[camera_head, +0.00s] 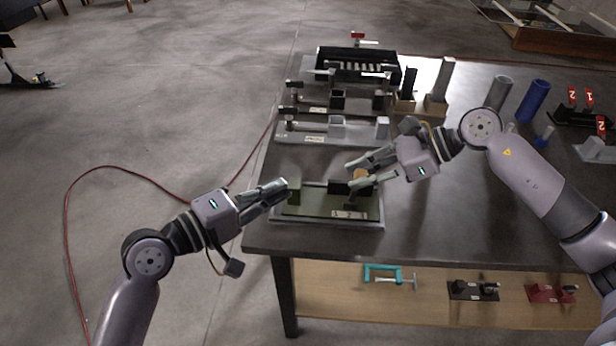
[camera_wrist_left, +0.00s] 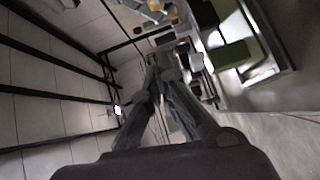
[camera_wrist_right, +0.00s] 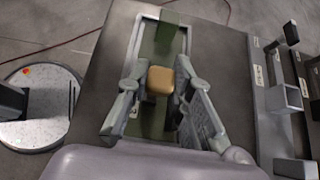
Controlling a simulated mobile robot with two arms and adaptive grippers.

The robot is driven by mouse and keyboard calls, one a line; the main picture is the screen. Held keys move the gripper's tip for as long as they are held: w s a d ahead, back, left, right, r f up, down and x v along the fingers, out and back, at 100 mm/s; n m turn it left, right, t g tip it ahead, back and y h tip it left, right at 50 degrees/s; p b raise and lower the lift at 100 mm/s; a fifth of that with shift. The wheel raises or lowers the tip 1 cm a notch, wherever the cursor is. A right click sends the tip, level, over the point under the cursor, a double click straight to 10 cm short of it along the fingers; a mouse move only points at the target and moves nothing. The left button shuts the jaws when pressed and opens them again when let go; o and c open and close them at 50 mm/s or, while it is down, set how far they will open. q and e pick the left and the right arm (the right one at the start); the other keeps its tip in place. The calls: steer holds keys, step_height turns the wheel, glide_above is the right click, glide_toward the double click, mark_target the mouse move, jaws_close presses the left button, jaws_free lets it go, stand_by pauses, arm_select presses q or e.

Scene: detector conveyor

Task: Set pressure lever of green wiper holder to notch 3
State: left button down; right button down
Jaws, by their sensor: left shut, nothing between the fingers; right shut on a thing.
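The green wiper holder (camera_head: 315,209) sits on a grey base plate near the table's front left edge. It has a green block (camera_head: 293,191) at its left end, also seen in the right wrist view (camera_wrist_right: 165,33). Its lever's tan knob (camera_head: 361,174) shows between my right fingers in the right wrist view (camera_wrist_right: 160,80). My right gripper (camera_head: 356,172) is shut on this knob. My left gripper (camera_head: 284,186) is shut and empty, with its tips close beside the green block; I cannot tell whether they touch.
Similar grey holders (camera_head: 315,132) stand in rows behind the green one. A blue cylinder (camera_head: 535,100) and a grey cylinder (camera_head: 498,93) stand at right. Red-numbered blocks (camera_head: 572,96) are at far right. The tabletop (camera_head: 440,225) right of the holder is clear.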

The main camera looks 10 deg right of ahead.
steer(key=shift+s+d+f, duration=0.1)
steer(key=shift+s+f, duration=0.05)
steer(key=shift+f, duration=0.35)
arm_select(q)
steer(key=s+d+x, duration=0.1)
steer(key=s+x, duration=0.1)
steer(key=x, duration=1)
steer(key=shift+s+d+f, duration=0.15)
steer(key=shift+d+f, duration=0.05)
steer(key=shift+d, duration=0.1)
steer(key=shift+s+d+r, duration=0.1)
steer(key=shift+s+d, duration=0.2)
steer(key=shift+d, duration=0.45)
arm_select(e)
steer(key=c, duration=1.8)
jaws_free()
steer(key=shift+o, duration=1.4)
steer(key=shift+r, duration=0.1)
arm_select(q)
steer(key=shift+d, duration=0.1)
arm_select(e)
steer(key=shift+o, duration=0.6)
steer(key=shift+r, duration=0.2)
arm_select(q)
steer(key=shift+w, duration=0.1)
